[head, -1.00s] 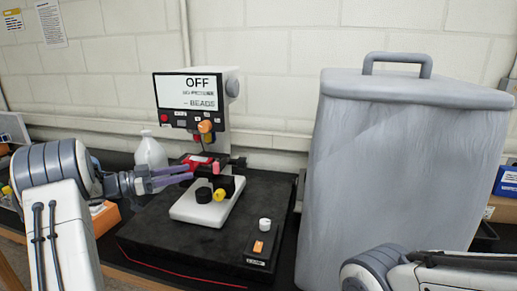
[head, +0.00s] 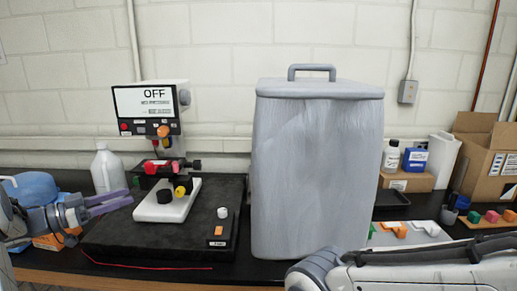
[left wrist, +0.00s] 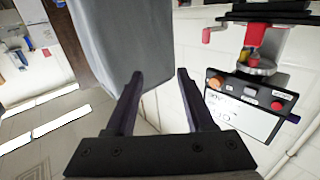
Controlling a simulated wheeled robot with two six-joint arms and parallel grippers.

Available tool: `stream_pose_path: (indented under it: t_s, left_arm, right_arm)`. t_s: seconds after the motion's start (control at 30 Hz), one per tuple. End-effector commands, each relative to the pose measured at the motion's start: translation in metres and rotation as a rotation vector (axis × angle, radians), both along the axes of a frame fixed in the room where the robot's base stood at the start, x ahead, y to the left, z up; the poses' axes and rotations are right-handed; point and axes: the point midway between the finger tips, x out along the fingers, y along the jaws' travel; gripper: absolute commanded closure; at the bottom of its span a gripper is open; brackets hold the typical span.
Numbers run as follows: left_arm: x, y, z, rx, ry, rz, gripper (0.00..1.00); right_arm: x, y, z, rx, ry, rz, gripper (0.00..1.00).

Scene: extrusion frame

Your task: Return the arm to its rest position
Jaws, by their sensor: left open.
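My left gripper (head: 108,203) is at the left of the head view, with its fingers pointing right. It is open and empty, to the left of the machine's white base. In the left wrist view the two dark fingers (left wrist: 158,80) are spread with nothing between them. My right arm shows at the bottom right of the head view; its gripper is out of view.
A machine with a screen reading OFF (head: 147,103) stands on a black platform (head: 120,240). A tall grey bin (head: 315,170) stands at the middle. A white bottle (head: 106,170) is behind the left gripper. A cardboard box (head: 480,150) is at the far right.

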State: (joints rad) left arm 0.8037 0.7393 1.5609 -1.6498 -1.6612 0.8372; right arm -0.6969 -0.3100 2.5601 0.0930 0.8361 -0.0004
Motion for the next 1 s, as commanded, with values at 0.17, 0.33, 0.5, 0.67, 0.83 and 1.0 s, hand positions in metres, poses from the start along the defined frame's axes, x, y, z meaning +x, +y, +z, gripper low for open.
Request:
stream_pose_path:
  t_s: [0.17, 0.33, 0.5, 0.67, 0.83, 1.0]
  left_arm:
    - [0.016, -0.017, 0.005, 0.021, -0.012, 0.024, 0.46]
    - [0.04, -0.043, 0.012, 0.054, -0.029, 0.072, 0.46]
    - [0.065, -0.069, 0.022, 0.098, -0.043, 0.149, 0.46]
    - [0.089, -0.101, 0.032, 0.151, -0.043, 0.253, 0.46]
    - [0.104, -0.15, 0.04, 0.225, -0.001, 0.389, 0.46]
    - [0.079, -0.214, 0.027, 0.344, 0.156, 0.535, 0.46]
  right_arm:
    - [0.0, 0.0, 0.0, 0.0, 0.0, 0.0, 1.0]
    - [0.0, 0.0, 0.0, 0.0, 0.0, 0.0, 1.0]
    - [0.0, 0.0, 0.0, 0.0, 0.0, 0.0, 1.0]
    - [0.0, 0.0, 0.0, 0.0, 0.0, 0.0, 1.0]
    - [0.0, 0.0, 0.0, 0.0, 0.0, 0.0, 1.0]
    - [0.0, 0.0, 0.0, 0.0, 0.0, 0.0, 1.0]
